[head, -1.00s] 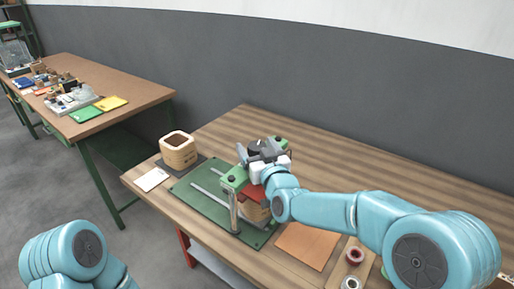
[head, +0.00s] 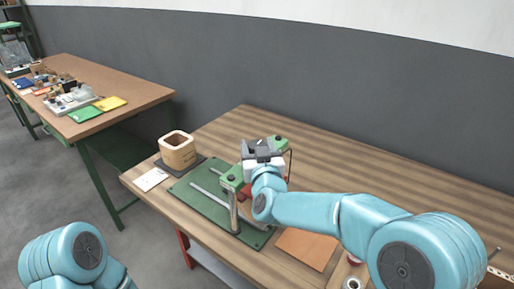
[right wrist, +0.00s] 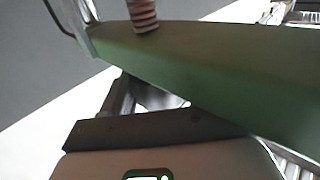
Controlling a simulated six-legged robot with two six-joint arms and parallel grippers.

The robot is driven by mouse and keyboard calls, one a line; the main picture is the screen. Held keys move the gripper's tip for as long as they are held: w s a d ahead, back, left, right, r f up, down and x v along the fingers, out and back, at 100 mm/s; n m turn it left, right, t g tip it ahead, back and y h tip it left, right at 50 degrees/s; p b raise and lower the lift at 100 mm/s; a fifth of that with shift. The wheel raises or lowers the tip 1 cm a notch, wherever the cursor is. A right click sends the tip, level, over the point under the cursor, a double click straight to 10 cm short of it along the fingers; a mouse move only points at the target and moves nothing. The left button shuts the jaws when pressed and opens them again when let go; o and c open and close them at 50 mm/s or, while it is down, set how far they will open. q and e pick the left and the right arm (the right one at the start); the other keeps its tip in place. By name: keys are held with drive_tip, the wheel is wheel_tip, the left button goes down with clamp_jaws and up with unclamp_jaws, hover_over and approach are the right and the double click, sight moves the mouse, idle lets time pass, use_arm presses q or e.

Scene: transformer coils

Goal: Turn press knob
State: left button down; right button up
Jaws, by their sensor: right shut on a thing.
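The press stands on a green base plate (head: 205,208) on the wooden table, with a green top beam (head: 232,179). The press knob sits at the top of the beam and is mostly hidden by my right gripper (head: 257,148), which is shut on it from above. In the right wrist view the green beam (right wrist: 210,75) crosses close up, with a threaded part (right wrist: 143,14) above it. A dark gripper finger shows below the beam. My left gripper is out of view; only part of my left arm shows at lower left.
A wooden coil block (head: 178,150) stands on a dark mat left of the press, beside a white card (head: 151,179). An orange-brown sheet (head: 306,248) lies in front. Small spools lie at the front right. Another table (head: 120,85) stands far left.

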drive_tip(key=o, duration=1)
drive_tip(key=shift+s+r, duration=0.1)
drive_tip(key=shift+r, duration=0.05)
drive_tip(key=shift+c, duration=0.2)
drive_tip(key=shift+s, duration=0.2)
drive_tip(key=s+d+b, duration=0.2)
drive_tip(key=s+b, duration=0.1)
drive_tip(key=s, duration=1.2)
drive_tip(key=shift+s+d, duration=0.4)
